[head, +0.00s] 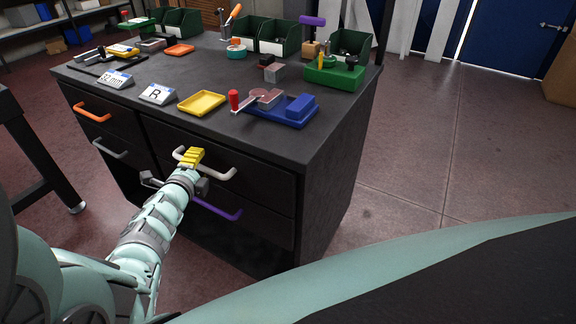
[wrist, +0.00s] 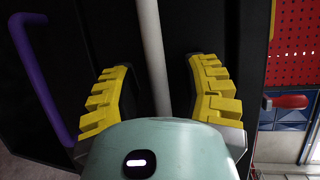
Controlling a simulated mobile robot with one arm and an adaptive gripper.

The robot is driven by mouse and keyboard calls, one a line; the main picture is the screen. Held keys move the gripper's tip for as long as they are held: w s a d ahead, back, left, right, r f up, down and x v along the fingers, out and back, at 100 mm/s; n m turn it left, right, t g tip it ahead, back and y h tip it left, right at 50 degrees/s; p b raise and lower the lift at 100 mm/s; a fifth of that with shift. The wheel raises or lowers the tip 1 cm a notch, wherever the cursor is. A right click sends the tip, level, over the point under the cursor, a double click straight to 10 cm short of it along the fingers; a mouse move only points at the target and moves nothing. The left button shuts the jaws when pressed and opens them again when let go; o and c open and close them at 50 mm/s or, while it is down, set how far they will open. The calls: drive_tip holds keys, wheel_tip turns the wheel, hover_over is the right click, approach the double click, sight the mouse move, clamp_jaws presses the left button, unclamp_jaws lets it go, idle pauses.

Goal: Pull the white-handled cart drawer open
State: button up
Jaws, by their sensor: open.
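The white handle (head: 224,173) is on the upper right drawer (head: 262,187) of the dark cart. In the head view my gripper (head: 194,158) is at the left part of this handle. In the wrist view the white handle (wrist: 151,50) runs between the two yellow fingers of my gripper (wrist: 160,90). Gaps show on both sides of the handle, so the fingers are open around it. The drawer front looks flush with the cart.
A purple handle (head: 218,209) sits just below, also in the wrist view (wrist: 42,75). Orange (head: 92,113) and grey (head: 110,149) handles are on the left drawers. The cart top holds a yellow tray (head: 202,103), a blue tray (head: 284,112) and green bins (head: 281,37). Floor is clear to the right.

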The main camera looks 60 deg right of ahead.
drive_tip(key=shift+o, duration=0.2)
drive_tip(key=shift+d, duration=0.1)
clamp_jaws()
idle(0.5)
